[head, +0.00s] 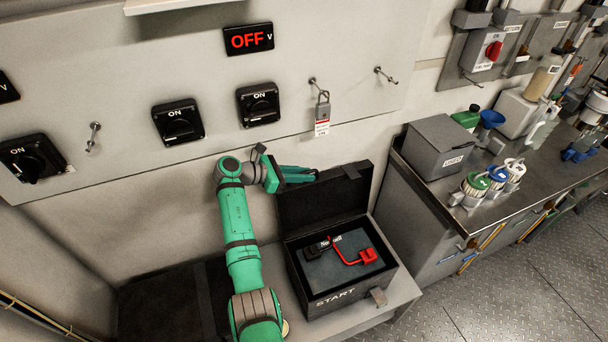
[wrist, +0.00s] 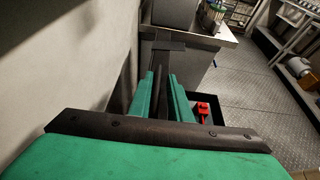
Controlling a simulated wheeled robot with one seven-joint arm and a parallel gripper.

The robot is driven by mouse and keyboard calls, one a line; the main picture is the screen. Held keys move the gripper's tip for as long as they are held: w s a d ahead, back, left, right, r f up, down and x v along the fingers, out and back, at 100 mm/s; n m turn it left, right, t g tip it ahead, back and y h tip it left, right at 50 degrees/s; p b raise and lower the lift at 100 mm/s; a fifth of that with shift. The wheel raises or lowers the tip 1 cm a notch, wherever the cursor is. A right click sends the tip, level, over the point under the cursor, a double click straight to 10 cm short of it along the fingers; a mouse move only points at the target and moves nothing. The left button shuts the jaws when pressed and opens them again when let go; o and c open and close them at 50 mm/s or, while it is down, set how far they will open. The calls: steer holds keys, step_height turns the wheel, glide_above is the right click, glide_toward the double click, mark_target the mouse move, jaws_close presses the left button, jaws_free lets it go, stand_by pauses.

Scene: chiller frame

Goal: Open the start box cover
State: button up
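The black start box (head: 340,292), marked START, stands on a grey bench. Its cover (head: 322,202) is swung up and stands roughly upright at the back, so the inside shows. A red piece with a cable (head: 368,256) and a black piece (head: 318,249) lie inside. My gripper (head: 315,174) is at the upper left edge of the cover. In the wrist view my gripper's two green fingers (wrist: 161,76) are apart, with the dark cover edge (wrist: 161,92) showing between or just beyond them. Whether they touch it I cannot tell.
A wall panel with ON switches (head: 178,122), an OFF display (head: 248,39) and a hanging padlock (head: 322,110) is behind. A steel counter (head: 480,215) with a grey box (head: 438,147) and several containers is at right. The floor (head: 470,300) in front is clear.

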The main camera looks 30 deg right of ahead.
steer(key=v, duration=0.9)
steer(key=shift+w, duration=0.2)
steer(key=shift+s+a+r, duration=0.15)
steer(key=shift+a+r, duration=0.15)
steer(key=shift+a, duration=0.75)
steer(key=shift+d, duration=0.25)
